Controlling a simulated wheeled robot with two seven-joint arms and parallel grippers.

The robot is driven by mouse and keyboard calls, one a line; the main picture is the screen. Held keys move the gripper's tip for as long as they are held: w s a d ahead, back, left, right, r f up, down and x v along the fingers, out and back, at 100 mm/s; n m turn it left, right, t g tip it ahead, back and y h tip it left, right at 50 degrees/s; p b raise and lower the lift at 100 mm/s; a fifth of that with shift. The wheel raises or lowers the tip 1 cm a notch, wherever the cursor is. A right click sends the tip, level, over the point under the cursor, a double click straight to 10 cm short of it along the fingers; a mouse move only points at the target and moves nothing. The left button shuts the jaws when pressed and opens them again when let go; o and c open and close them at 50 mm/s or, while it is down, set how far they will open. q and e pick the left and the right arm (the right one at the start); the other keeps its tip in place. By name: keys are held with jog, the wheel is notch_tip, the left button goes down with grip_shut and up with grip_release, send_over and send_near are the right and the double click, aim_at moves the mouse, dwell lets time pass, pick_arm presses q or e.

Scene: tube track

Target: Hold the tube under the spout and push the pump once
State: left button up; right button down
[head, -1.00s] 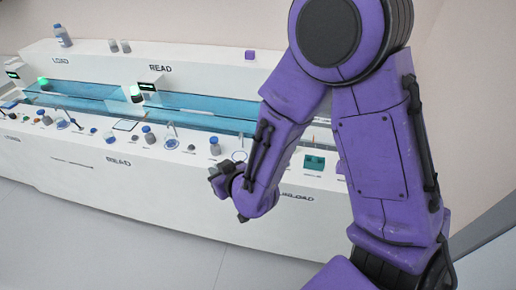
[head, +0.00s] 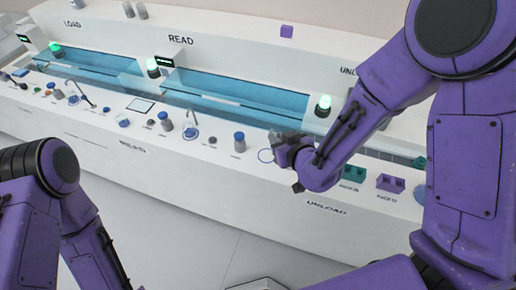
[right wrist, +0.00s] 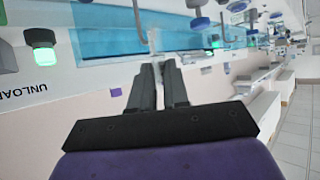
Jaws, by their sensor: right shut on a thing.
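My right gripper (head: 290,150) is over the right part of the white counter, above a blue ring (head: 265,156). It also shows in the right wrist view (right wrist: 160,65), with its fingers close together. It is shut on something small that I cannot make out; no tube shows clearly. Thin hooked stands, possibly spouts, rise from the counter (head: 193,118) and farther left (head: 80,92). I cannot tell which one is the pump. A blue-capped bottle (head: 239,143) stands just left of my right gripper. My left arm comes in at lower left, its gripper out of view.
Blue channels (head: 250,95) run along the white counter (head: 200,185) behind clear panels. Green lamps (head: 323,106) stand along it. A teal rack (head: 353,173) and a purple rack (head: 390,184) are at the right. The floor in front is clear.

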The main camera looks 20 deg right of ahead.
jog(key=s+a+f+n+g+y, duration=0.2)
jog(key=s+a+f+n+y, duration=0.3)
jog(key=a, duration=0.1)
jog(key=w, duration=0.1)
jog(key=w+d+f, duration=0.1)
jog(key=w+b, duration=0.1)
jog(key=shift+w+d+f, duration=0.2)
jog(key=shift+d+f, duration=0.2)
jog(key=shift+w+d+f, duration=0.15)
jog(key=shift+w+d, duration=0.05)
jog(key=shift+w, duration=0.1)
jog(key=shift+w+d+f+b, duration=0.1)
jog(key=shift+w+d+b, duration=0.2)
jog(key=shift+b, duration=0.2)
jog(key=shift+w+d+f+b, duration=0.35)
jog(key=shift+w+d, duration=0.15)
jog(key=shift+w, duration=0.2)
jog(key=shift+w+d, duration=0.2)
jog(key=shift+w, duration=0.1)
pick_arm(q)
jog(key=shift+s+f, duration=0.35)
jog(key=shift+f, duration=0.2)
jog(key=shift+s+f, duration=0.3)
jog(key=shift+f, duration=0.25)
pick_arm(e)
jog(key=shift+w+d, duration=0.3)
jog(key=shift+w, duration=0.1)
